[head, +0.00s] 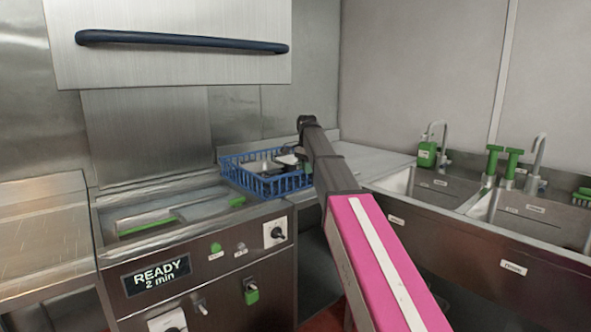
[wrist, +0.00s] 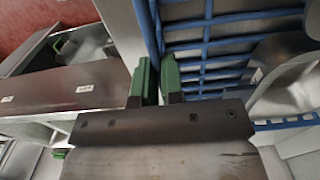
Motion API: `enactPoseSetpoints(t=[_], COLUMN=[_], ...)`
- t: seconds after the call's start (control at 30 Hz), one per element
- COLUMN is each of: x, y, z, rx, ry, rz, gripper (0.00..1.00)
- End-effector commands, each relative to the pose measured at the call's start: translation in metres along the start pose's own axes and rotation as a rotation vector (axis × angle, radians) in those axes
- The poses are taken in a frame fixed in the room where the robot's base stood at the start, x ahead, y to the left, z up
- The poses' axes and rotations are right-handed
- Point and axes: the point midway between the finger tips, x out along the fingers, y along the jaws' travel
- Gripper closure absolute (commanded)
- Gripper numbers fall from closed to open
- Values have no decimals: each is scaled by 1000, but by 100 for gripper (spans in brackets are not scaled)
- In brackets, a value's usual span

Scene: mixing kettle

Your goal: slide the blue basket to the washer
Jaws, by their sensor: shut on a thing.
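The blue basket (head: 268,186) sits in the back corner, at the right end of the washer's top, with metal containers inside it. Its blue wire grid (wrist: 210,45) fills the upper right of the wrist view. My gripper (wrist: 158,78) has green fingers, shut on the basket's rim at its right side in the head view. In the head view the fingers are mostly hidden by my arm. The washer (head: 150,222) stands left of the basket, its display reading "READY 2 min". Its hood (head: 175,65) with a dark bar handle is raised above it.
A bare metal counter (head: 365,160) lies behind and right of the basket. Double sinks (head: 440,187) with taps and a green soap bottle (head: 427,155) stand on the right. A flat metal table (head: 42,235) adjoins the washer on the left.

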Motion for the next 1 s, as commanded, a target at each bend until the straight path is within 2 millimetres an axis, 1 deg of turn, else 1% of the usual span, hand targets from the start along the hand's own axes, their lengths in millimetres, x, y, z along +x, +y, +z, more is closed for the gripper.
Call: enactPoseSetpoints(t=[0.03, 0.1, 1.0], x=[0, 0, -1], y=[0, 0, 0], z=[6, 13, 99], rx=[-4, -4, -4], ry=[0, 0, 0], rz=[-1, -2, -2], gripper=[100, 100, 100])
